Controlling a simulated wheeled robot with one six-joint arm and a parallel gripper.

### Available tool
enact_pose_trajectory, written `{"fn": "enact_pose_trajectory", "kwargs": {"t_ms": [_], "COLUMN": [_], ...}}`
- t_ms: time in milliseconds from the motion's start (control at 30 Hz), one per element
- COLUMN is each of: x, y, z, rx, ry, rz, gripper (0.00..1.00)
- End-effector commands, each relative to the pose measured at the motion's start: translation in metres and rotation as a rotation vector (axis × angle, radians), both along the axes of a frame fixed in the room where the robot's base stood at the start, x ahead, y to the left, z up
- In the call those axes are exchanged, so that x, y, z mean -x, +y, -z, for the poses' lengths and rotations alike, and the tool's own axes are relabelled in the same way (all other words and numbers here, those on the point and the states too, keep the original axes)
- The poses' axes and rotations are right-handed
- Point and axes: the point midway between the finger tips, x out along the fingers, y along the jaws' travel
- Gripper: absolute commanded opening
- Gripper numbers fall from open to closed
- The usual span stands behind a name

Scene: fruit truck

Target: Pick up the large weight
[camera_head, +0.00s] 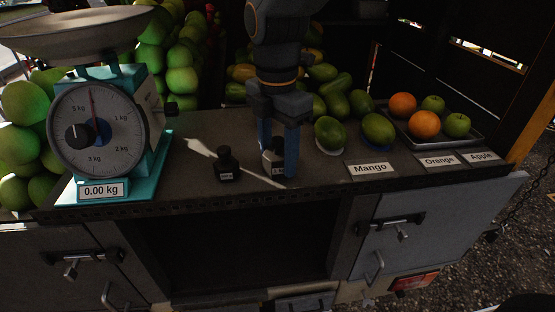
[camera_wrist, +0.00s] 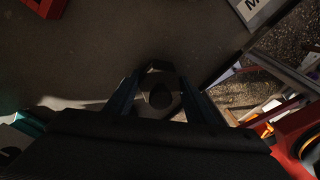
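Two dark weights stand on the counter (camera_head: 205,182). One black weight (camera_head: 227,166) stands free, left of my gripper. The other weight (camera_head: 274,158), with a pale label, is between the blue fingers of my gripper (camera_head: 277,172), which points down and partly hides it. In the wrist view this weight (camera_wrist: 160,93) shows from above between my fingers (camera_wrist: 160,88), one on each side. I cannot tell whether the fingers press on it. It appears to stand on the counter. Which weight is larger is not clear.
A teal scale (camera_head: 98,133) reading 0.00 kg stands on the left. Mangoes (camera_head: 331,132) lie close to the right of my gripper, behind a Mango label (camera_head: 370,169). A tray (camera_head: 398,128) with oranges and apples is farther right. The counter's front edge is close.

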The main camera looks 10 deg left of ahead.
Motion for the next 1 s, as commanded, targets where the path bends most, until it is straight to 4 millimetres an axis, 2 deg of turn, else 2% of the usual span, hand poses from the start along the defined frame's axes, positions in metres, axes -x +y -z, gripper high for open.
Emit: {"fn": "enact_pose_trajectory", "kwargs": {"t_ms": [33, 233, 533, 667, 1000], "x": [0.000, 0.000, -0.001, -0.001, -0.002], "y": [0.000, 0.000, 0.000, 0.001, 0.001], "z": [0.000, 0.000, -0.002, -0.010, -0.065], "rx": [0.000, 0.001, -0.001, -0.002, -0.004], "ry": [0.000, 0.001, -0.002, -0.003, -0.006], "rz": [0.000, 0.000, 0.000, 0.000, -0.001], "gripper": [0.34, 0.00, 0.00, 0.00, 0.00]}}
